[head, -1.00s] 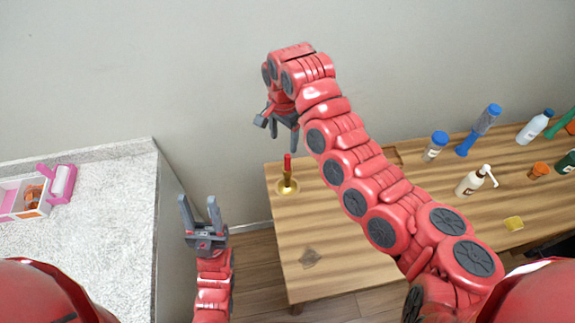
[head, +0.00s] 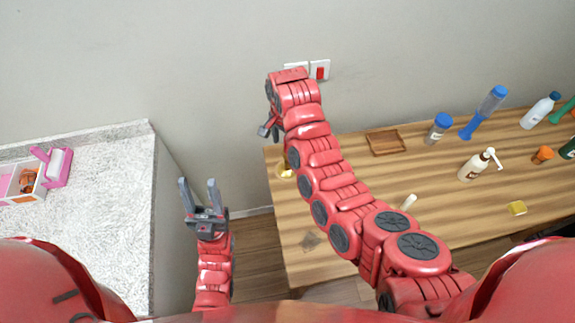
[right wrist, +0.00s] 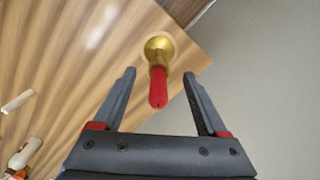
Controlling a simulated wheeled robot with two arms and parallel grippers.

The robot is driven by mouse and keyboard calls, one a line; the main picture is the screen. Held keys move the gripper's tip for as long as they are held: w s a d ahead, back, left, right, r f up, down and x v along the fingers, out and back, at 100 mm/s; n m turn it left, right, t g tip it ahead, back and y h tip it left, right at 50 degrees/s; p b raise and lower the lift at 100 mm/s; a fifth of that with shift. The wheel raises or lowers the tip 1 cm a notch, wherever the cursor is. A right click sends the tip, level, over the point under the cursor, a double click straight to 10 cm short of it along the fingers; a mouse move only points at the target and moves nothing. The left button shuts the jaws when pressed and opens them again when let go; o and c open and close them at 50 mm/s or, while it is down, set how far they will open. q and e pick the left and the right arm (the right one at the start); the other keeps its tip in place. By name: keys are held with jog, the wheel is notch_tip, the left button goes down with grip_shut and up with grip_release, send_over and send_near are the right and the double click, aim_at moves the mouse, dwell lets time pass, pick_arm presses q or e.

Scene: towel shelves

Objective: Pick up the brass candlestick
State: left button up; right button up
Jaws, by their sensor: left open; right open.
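The brass candlestick (right wrist: 159,48) holds a red candle (right wrist: 158,88) and stands near the table's corner. In the right wrist view it lies between and beyond the tips of my open right gripper (right wrist: 159,75), with the candle pointing toward the gripper. The fingers do not appear to touch it. In the head view only part of the candlestick's brass base (head: 285,172) shows; my right arm hides the rest. My right gripper (head: 268,132) is mostly hidden there too. My left gripper (head: 198,182) is open and empty, left of the table.
The wooden table (head: 440,205) carries a small wooden tray (head: 386,143), a pump bottle (head: 475,165), a blue-capped jar (head: 438,128) and several other bottles to the right. A speckled counter (head: 105,215) stands at left. The wall rises behind the table.

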aim_at(287, 161)
jog(key=shift+d, duration=0.1)
jog(key=f+p, duration=0.3)
jog(key=f, duration=0.1)
jog(key=shift+w+d+f, duration=0.1)
jog(key=shift+w+d, duration=0.25)
jog(key=shift+w, duration=0.05)
jog(key=shift+f, duration=0.45)
grip_shut()
dwell(0.8)
